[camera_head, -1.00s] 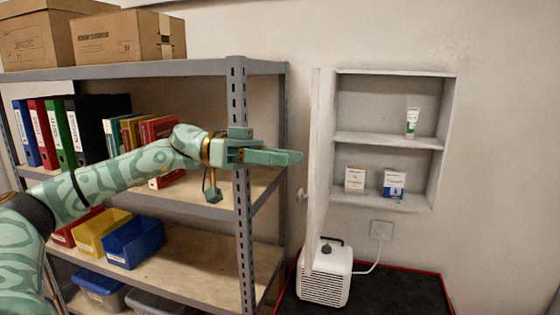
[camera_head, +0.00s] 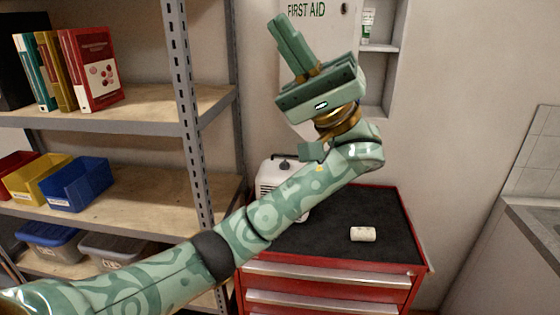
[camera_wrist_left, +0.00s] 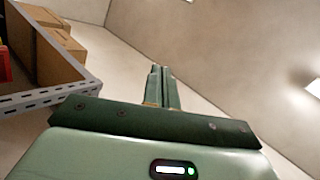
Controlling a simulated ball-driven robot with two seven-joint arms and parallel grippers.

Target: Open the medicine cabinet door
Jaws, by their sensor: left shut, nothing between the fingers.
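The white medicine cabinet door (camera_head: 322,32), marked FIRST AID, shows at the top of the head view. It stands partly open, with its outer face toward me and a small knob (camera_head: 343,9) near its right edge. Part of the cabinet's open inside (camera_head: 378,62) shows to the right of the door. My left gripper (camera_head: 279,24) points up and left, shut and empty, and overlaps the door's left part in the picture. I cannot tell whether it touches. Its closed fingers also show in the left wrist view (camera_wrist_left: 160,72). My right gripper is out of view.
A metal shelf (camera_head: 183,110) with books and bins stands at the left. A red tool chest (camera_head: 330,270) stands below the cabinet, with a white appliance (camera_head: 275,177) and a small white roll (camera_head: 363,234) on its dark top. A counter (camera_head: 535,225) is at the right.

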